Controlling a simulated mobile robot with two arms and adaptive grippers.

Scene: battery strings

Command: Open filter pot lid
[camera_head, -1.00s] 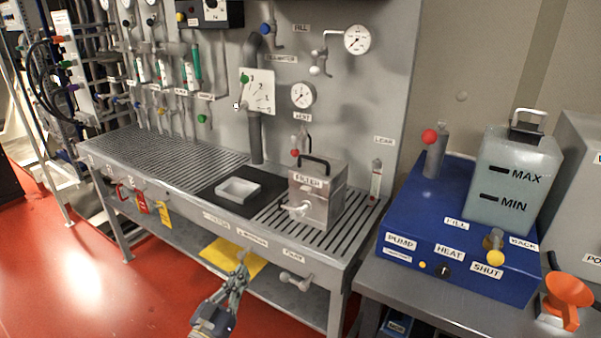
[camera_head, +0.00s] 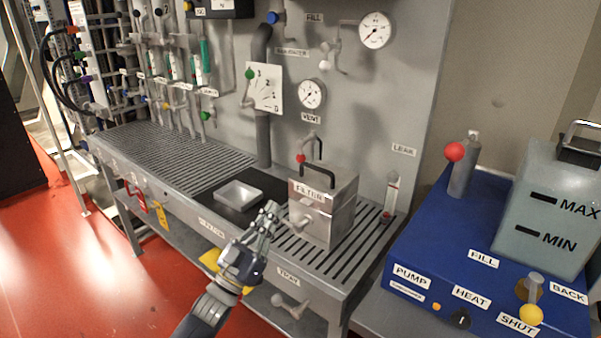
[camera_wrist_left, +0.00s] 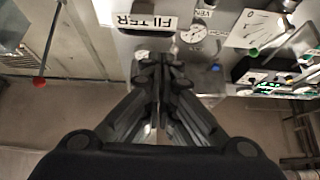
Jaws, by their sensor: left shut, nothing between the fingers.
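The filter pot (camera_head: 322,215) is a grey metal box with a "FILTER" label and a dark arched lid handle (camera_head: 318,170) on top. It stands on the slatted part of the bench, its lid closed. A pale knob or spout (camera_head: 303,222) sticks out of its front. My left gripper (camera_head: 271,211) is in front of the pot and to its left, fingers together and empty. In the left wrist view the shut fingers (camera_wrist_left: 158,62) point toward the pot's label (camera_wrist_left: 146,22). I cannot tell if they touch the pot. My right gripper is not in view.
A white tray (camera_head: 240,193) sits on a black mat left of the pot. A valve with a red knob (camera_head: 300,158) hangs behind the pot. A leak tube (camera_head: 391,195) stands to its right. A blue pump and heat unit (camera_head: 430,262) with a tank is further right.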

